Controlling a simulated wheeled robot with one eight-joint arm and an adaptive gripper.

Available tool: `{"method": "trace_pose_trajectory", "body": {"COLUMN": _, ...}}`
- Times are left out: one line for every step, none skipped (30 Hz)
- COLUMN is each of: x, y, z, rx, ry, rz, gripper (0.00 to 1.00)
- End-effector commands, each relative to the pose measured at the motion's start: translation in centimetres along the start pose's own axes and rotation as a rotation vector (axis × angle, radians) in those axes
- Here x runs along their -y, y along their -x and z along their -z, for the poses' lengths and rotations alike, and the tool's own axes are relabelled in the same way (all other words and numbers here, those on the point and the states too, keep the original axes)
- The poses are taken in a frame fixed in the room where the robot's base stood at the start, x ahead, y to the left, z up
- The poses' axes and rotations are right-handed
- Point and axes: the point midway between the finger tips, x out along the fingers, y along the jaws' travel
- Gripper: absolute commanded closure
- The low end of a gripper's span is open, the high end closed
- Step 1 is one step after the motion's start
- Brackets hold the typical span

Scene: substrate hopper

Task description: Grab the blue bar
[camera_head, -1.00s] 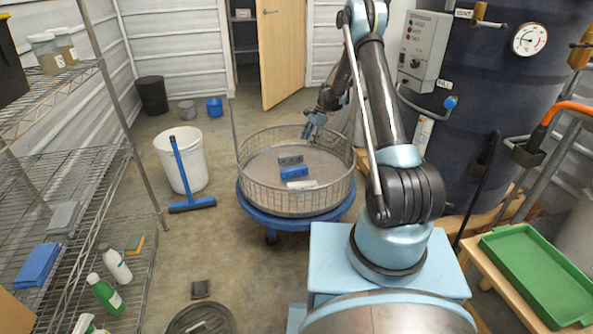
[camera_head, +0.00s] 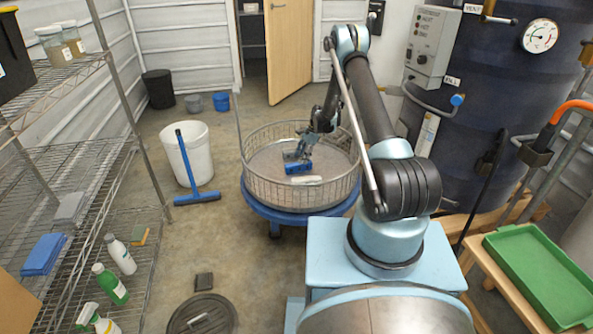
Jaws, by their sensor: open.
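The blue bar (camera_head: 298,168) lies inside the round wire basket (camera_head: 268,197), between a grey bar (camera_head: 290,156) behind it and a white bar (camera_head: 305,180) in front. My gripper (camera_head: 302,156) is open and down inside the basket, right above or at the blue bar and close to the grey bar. The fingers partly cover the grey bar and the back of the blue one. I cannot tell whether a finger touches either bar.
The basket rests on a blue wheeled stand (camera_head: 283,214). A white bucket (camera_head: 196,155) and blue squeegee (camera_head: 197,198) stand to its left, beyond them a wire shelf (camera_head: 75,165). A dark tank (camera_head: 500,100) and green tray (camera_head: 535,270) are at right.

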Motion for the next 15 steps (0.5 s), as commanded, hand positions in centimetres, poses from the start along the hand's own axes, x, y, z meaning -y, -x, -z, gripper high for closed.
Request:
{"method": "trace_pose_trajectory", "body": {"x": 0.0, "y": -0.3, "z": 0.0, "rx": 0.000, "ry": 0.000, "rz": 0.000, "gripper": 0.47}}
{"method": "trace_pose_trajectory", "body": {"x": 0.0, "y": -0.4, "z": 0.0, "rx": 0.000, "ry": 0.000, "rz": 0.000, "gripper": 0.47}}
{"method": "trace_pose_trajectory", "body": {"x": 0.0, "y": -0.5, "z": 0.0, "rx": 0.000, "ry": 0.000, "rz": 0.000, "gripper": 0.47}}
{"method": "trace_pose_trajectory", "body": {"x": 0.0, "y": -0.6, "z": 0.0, "rx": 0.000, "ry": 0.000, "rz": 0.000, "gripper": 0.47}}
{"method": "trace_pose_trajectory", "body": {"x": 0.0, "y": -0.7, "z": 0.0, "rx": 0.000, "ry": 0.000, "rz": 0.000, "gripper": 0.47}}
{"method": "trace_pose_trajectory", "body": {"x": -0.1, "y": -0.9, "z": 0.0, "rx": 0.000, "ry": 0.001, "rz": 0.000, "gripper": 0.47}}
{"method": "trace_pose_trajectory", "body": {"x": -0.1, "y": -1.1, "z": 0.0, "rx": 0.000, "ry": 0.001, "rz": 0.000, "gripper": 0.47}}
{"method": "trace_pose_trajectory", "body": {"x": -0.1, "y": -1.4, "z": 0.0, "rx": 0.000, "ry": 0.001, "rz": 0.000, "gripper": 0.47}}
{"method": "trace_pose_trajectory", "body": {"x": -0.2, "y": -1.8, "z": 0.1, "rx": 0.000, "ry": 0.001, "rz": 0.000, "gripper": 0.47}}
{"method": "trace_pose_trajectory", "body": {"x": -0.3, "y": -2.2, "z": 0.1, "rx": 0.000, "ry": 0.002, "rz": 0.000, "gripper": 0.47}}
{"method": "trace_pose_trajectory", "body": {"x": -0.3, "y": -2.6, "z": 0.2, "rx": 0.000, "ry": 0.002, "rz": -0.001, "gripper": 0.47}}
{"method": "trace_pose_trajectory", "body": {"x": -0.4, "y": -3.1, "z": 0.2, "rx": 0.000, "ry": 0.002, "rz": -0.001, "gripper": 0.47}}
{"method": "trace_pose_trajectory", "body": {"x": -0.5, "y": -3.6, "z": 0.2, "rx": 0.000, "ry": 0.002, "rz": -0.001, "gripper": 0.47}}
{"method": "trace_pose_trajectory", "body": {"x": -0.5, "y": -4.0, "z": 0.2, "rx": 0.000, "ry": 0.003, "rz": -0.001, "gripper": 0.47}}
{"method": "trace_pose_trajectory", "body": {"x": -0.5, "y": -4.5, "z": 0.2, "rx": 0.000, "ry": 0.003, "rz": -0.001, "gripper": 0.47}}
